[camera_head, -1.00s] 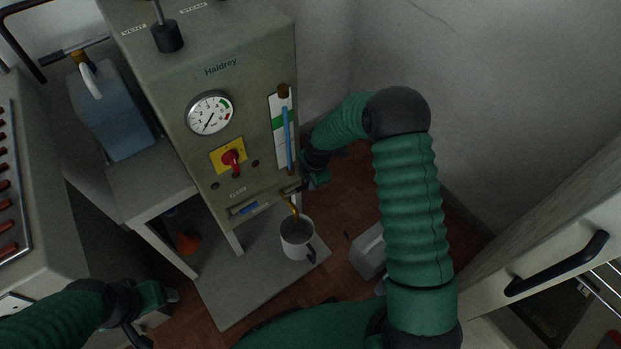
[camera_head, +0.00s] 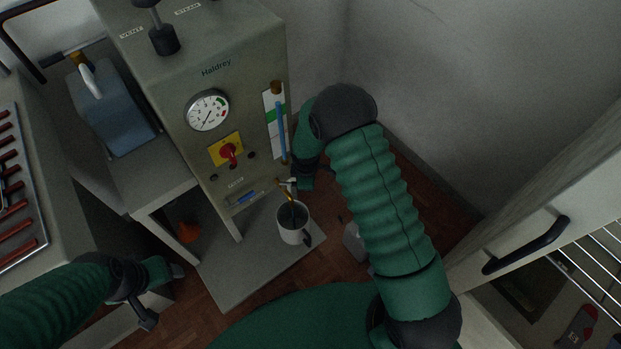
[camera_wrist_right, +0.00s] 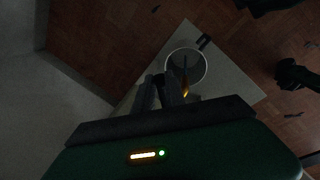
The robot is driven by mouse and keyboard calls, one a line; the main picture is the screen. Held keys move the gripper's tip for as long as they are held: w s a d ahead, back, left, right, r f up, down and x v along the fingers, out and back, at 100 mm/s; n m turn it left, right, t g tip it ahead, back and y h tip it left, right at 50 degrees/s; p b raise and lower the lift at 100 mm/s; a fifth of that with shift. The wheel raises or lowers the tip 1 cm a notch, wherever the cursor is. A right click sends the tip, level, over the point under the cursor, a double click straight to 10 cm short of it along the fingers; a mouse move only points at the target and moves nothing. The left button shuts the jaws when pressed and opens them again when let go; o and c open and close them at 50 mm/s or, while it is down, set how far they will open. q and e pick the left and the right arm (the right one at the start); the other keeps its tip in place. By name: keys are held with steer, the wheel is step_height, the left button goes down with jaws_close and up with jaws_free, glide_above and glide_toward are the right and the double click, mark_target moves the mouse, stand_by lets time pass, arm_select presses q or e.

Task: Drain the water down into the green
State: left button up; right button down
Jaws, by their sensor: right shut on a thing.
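The grey Haldrey boiler (camera_head: 190,80) has a sight glass (camera_head: 281,130) on its front right edge. Its blue water column reaches up to about the green band (camera_head: 268,112); the exact level is too small to tell. My right gripper (camera_head: 290,184) is at the brass drain tap (camera_head: 286,192), low on the boiler, shut on what looks like its handle; the grip is mostly hidden. A white mug (camera_head: 291,234) stands upright under the spout. A thin dark streak, apparently water, runs from spout to mug, also in the right wrist view (camera_wrist_right: 185,65). My left gripper (camera_head: 176,271) is away at lower left.
The mug stands on a grey low shelf (camera_head: 240,275). A red knob on a yellow plate (camera_head: 229,154) and a pressure gauge (camera_head: 208,110) are on the boiler front. A white cabinet door with black handle (camera_head: 528,245) is at right.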

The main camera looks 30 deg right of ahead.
steer(key=shift+w+a+r, duration=0.1)
steer(key=shift+w+a, duration=0.05)
steer(key=shift+a, duration=0.1)
steer(key=c, duration=1.7)
jaws_free()
steer(key=o, duration=0.3)
steer(key=shift+d, duration=0.1)
steer(key=s+r+p, duration=0.1)
steer(key=r+p, duration=0.1)
steer(key=r, duration=0.3)
steer(key=s+a+r+p, duration=0.1)
steer(key=r+p, duration=0.1)
steer(key=r, duration=0.4)
steer(key=s+r+p, duration=0.1)
steer(key=r+p, duration=0.1)
steer(key=r, duration=0.3)
steer(key=shift+a+r, duration=0.2)
steer(key=shift+a, duration=0.15)
